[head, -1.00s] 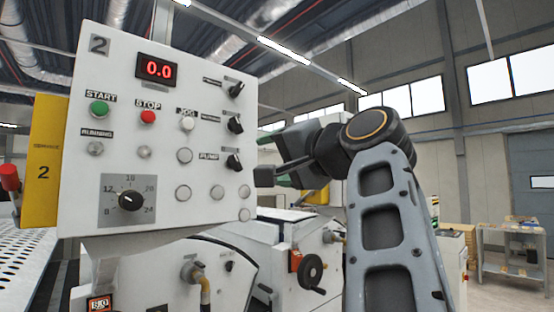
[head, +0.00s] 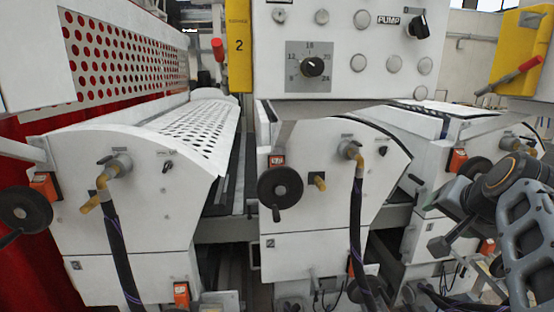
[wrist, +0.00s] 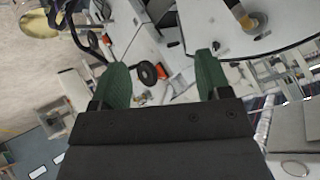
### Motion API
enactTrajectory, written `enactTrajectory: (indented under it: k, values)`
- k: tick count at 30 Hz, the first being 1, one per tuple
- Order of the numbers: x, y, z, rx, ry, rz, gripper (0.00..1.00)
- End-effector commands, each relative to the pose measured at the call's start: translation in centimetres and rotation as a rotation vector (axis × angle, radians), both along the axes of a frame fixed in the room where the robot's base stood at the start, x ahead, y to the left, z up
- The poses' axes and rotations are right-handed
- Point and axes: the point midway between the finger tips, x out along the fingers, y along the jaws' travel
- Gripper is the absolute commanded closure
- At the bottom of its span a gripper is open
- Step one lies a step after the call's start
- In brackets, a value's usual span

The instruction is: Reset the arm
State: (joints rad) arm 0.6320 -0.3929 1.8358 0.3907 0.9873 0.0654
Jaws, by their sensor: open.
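My arm (head: 525,225) is at the right edge of the head view, folded, with the dark gripper (head: 445,235) pointing left and down in front of the right-hand machine unit. In the wrist view the gripper (wrist: 162,78) has its two green fingers spread wide apart. Nothing is between them; machine parts show behind the gap. The fingertips are hard to make out in the head view.
The white control panel (head: 350,45) with its dial and buttons hangs at top centre. Machine units with black handwheels (head: 280,187) and hoses (head: 357,230) stand below. A perforated table (head: 200,125) lies at left. A yellow box with a red lever (head: 520,70) is at upper right.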

Motion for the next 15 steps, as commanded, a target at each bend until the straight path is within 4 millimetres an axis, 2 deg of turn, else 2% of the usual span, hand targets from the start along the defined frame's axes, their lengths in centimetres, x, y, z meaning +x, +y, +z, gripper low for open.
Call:
enactTrajectory:
  k: [1,3,6,9,12,15]
  values:
    - [-0.5,1.9,-3.7,-0.033,0.085,0.066,0.3]
    - [-1.5,4.2,-8.3,-0.091,0.196,0.16,0.3]
    - [-3.5,7.5,-14.0,-0.172,0.325,0.303,0.3]
    - [-5.8,10.4,-18.3,-0.241,0.418,0.44,0.3]
    - [-7.5,13.0,-20.9,-0.285,0.467,0.557,0.3]
    - [-8.0,14.8,-21.3,-0.302,0.457,0.628,0.3]
